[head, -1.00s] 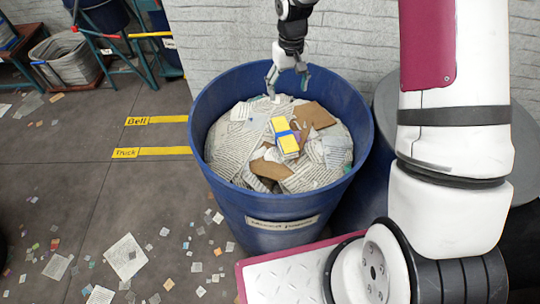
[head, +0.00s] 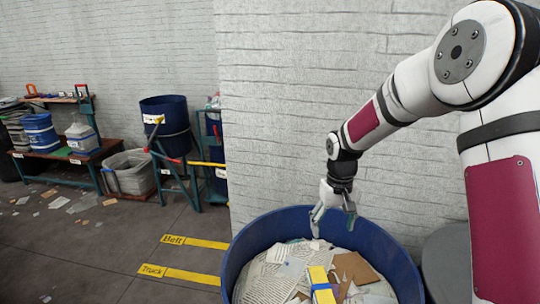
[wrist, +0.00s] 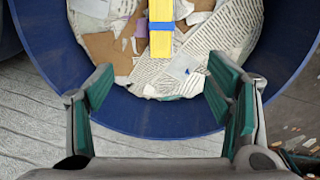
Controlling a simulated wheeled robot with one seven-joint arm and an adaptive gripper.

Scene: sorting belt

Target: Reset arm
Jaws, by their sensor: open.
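My gripper (head: 333,218) is open and empty above the back rim of a large blue barrel (head: 236,262). In the wrist view my gripper (wrist: 163,100) shows its two green-padded fingers spread wide, with the barrel's rim (wrist: 160,115) behind them. The barrel is full of printed paper scraps and pieces of brown cardboard. A yellow block with a blue band (head: 320,285) lies on the paper, apart from the fingers. It also shows at the top of the wrist view (wrist: 161,20). The barrel's lower part is out of view in the head view.
Yellow floor strips marked Belt (head: 195,242) and Truck (head: 180,274) lie left of the barrel. A white brick wall (head: 290,120) stands behind it. A blue drum on a stand (head: 165,118), a grey bin (head: 130,172) and a low bench stand at the back left.

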